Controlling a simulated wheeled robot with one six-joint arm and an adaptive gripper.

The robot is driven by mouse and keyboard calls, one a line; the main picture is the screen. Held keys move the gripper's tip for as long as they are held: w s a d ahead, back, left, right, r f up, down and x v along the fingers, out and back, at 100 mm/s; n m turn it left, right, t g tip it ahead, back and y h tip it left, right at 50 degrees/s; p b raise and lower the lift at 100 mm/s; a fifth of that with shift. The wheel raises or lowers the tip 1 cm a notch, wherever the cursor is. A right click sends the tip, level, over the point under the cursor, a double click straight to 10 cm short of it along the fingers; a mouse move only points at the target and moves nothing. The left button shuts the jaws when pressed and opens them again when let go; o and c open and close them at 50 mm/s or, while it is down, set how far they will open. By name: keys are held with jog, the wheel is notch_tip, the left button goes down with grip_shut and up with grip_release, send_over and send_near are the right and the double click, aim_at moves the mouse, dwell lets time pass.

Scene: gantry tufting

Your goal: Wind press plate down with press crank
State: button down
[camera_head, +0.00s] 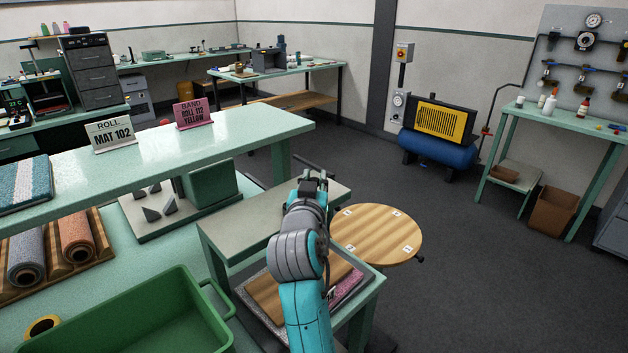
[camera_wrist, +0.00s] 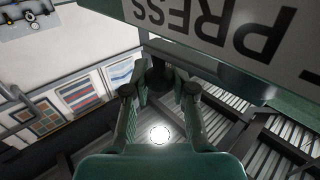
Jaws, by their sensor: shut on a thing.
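The press (camera_head: 240,222) is a green frame with a grey top, in the middle of the head view. Its upside-down "PRESS" sign (camera_wrist: 225,28) fills the upper right of the wrist view. Below the top lies a flat brown board (camera_head: 266,298), perhaps the press plate, partly hidden by my arm. A speckled pinkish mat edge (camera_head: 352,287) shows beside it. My gripper (camera_wrist: 160,92) is at the press top's far edge, its fingers either side of a dark upright piece (camera_wrist: 158,74), which looks like the press crank's handle. It is shut on this piece. The rest of the crank is hidden.
A round wooden table (camera_head: 376,232) with small numbered labels stands just right of the press. A long green bench (camera_head: 240,135) with roll signs runs behind at left. A green bin (camera_head: 150,315) is at front left.

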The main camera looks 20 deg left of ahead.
jog(key=shift+d+h, duration=0.1)
jog(key=shift+h, duration=0.2)
jog(key=shift+s+d+m+h, duration=0.4)
jog(key=shift+m+h, duration=0.65)
jog(key=shift+h, duration=0.45)
jog(key=shift+s+d+m+h, duration=0.4)
jog(key=shift+m+h, duration=0.6)
jog(key=shift+h, duration=0.5)
jog(key=shift+s+d+m+h, duration=0.4)
jog(key=shift+m+h, duration=0.65)
jog(key=shift+h, duration=0.45)
jog(key=c, duration=0.9)
grip_release()
jog(key=shift+c, duration=0.2)
jog(key=v, duration=1.2)
jog(key=shift+f, duration=0.2)
